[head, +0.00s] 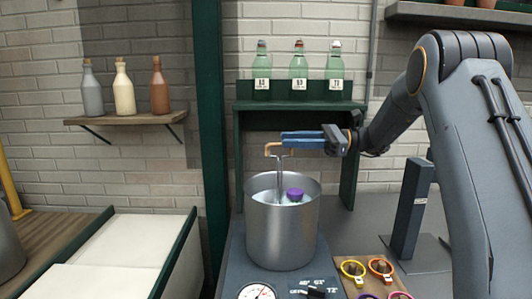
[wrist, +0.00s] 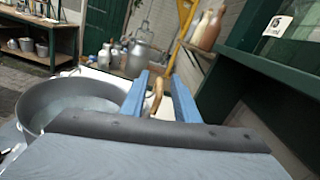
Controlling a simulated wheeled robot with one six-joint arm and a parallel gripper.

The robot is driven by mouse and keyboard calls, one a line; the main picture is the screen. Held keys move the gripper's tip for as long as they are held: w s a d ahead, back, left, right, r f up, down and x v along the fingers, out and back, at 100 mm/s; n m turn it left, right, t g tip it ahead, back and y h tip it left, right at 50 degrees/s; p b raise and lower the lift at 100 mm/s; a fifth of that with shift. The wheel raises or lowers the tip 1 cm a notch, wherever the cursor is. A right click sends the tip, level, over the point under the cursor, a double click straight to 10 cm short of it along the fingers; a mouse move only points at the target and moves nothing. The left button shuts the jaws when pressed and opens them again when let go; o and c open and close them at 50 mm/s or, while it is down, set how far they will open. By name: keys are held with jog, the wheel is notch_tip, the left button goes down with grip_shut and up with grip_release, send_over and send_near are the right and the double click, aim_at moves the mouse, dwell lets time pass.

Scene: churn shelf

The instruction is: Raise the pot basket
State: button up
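A steel pot (head: 282,238) stands on the bench, holding pale liquid. The basket's metal stem (head: 280,178) rises out of it to a tan hooked handle (head: 272,147). The basket body is hidden in the pot. A purple item (head: 295,194) shows at the liquid's surface. My gripper (head: 283,140) is level at the handle, above the pot. In the wrist view the blue fingers of my gripper (wrist: 160,85) are spread, with the handle (wrist: 156,96) between them. I cannot tell whether a finger touches it. The pot's rim (wrist: 35,100) shows at the left there.
A green shelf (head: 300,104) with bottles (head: 298,66) stands just behind my gripper. A dial gauge (head: 257,292) sits in front of the pot. Colored ring tags (head: 353,268) lie on a board at front right, near a dark post (head: 411,208). A wall shelf (head: 125,118) holds more bottles.

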aim_at(269, 145)
jog(key=shift+w+f+b, duration=0.25)
jog(key=shift+f+b, duration=0.3)
jog(key=shift+f, duration=0.25)
jog(key=shift+a, duration=0.1)
jog(key=a+p, duration=0.2)
jog(key=a, duration=0.4)
jog(key=shift+a, duration=0.8)
grip_shut()
